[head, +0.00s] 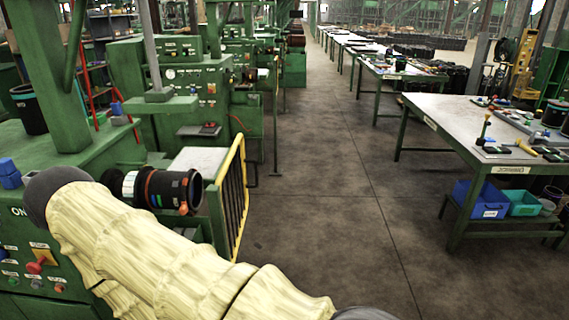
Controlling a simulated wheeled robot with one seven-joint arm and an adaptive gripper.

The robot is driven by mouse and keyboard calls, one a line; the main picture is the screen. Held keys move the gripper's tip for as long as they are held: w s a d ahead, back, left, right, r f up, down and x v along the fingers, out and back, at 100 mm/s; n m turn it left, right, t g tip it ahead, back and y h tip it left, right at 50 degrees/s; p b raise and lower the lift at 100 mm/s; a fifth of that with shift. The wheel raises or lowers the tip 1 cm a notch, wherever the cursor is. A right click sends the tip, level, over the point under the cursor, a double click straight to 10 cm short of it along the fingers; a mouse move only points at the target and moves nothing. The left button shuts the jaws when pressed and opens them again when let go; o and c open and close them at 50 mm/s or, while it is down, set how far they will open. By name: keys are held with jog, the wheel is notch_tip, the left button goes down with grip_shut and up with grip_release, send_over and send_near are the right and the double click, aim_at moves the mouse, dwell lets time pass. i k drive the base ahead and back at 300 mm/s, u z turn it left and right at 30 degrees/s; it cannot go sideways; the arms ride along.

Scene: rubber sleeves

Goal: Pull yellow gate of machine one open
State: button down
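The yellow gate (237,190), a yellow tubular frame with dark upright bars, stands on the aisle side of the green machine (75,150) at the left. It is seen nearly edge-on, so I cannot tell whether it is open or shut. A black cylinder (165,188) with coloured rings sticks out from the machine, left of the gate. My own arm, in a cream wrinkled cover, crosses the lower left in front of the machine. My gripper is not in view.
A pale flat surface (195,163) lies behind the black cylinder. The grey floor aisle (320,200) right of the gate is clear. More green machines (190,85) line the left.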

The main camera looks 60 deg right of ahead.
aim_at(239, 141)
jog(key=z, duration=1.7)
jog(key=i, duration=0.5)
jog(key=u, duration=0.5)
jog(key=k, duration=1.25)
jog(key=z, duration=0.25)
jog(key=i, duration=0.65)
jog(key=z, duration=0.6)
jog(key=i, duration=0.95)
jog(key=u, duration=0.4)
